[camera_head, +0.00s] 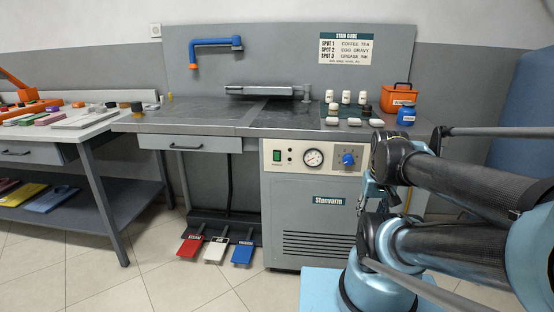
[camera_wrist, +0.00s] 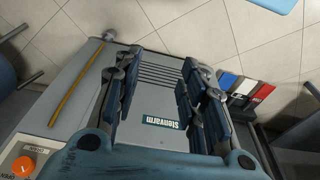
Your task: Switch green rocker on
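The green rocker (camera_head: 277,156) sits at the left end of the pale control panel (camera_head: 268,167) on the front of the grey Stenvarm cabinet (camera_head: 281,205). Its exact position, on or off, is too small to tell. My gripper (camera_wrist: 160,80) shows in the wrist view with its two fingers spread apart and nothing between them. The cabinet front with its Stenvarm label (camera_wrist: 164,123) shows beyond the fingers. The rocker is not visible in the wrist view. In the head view my arm is right of the panel, and the gripper cannot be clearly made out.
A pressure gauge (camera_head: 313,158) and blue knob (camera_head: 349,159) share the panel. Red (camera_head: 190,247), white (camera_head: 216,249) and blue (camera_head: 242,252) pedals lie at floor level. Bottles (camera_head: 346,97) and an orange box (camera_head: 398,97) stand on the worktop. Space before the rocker looks clear.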

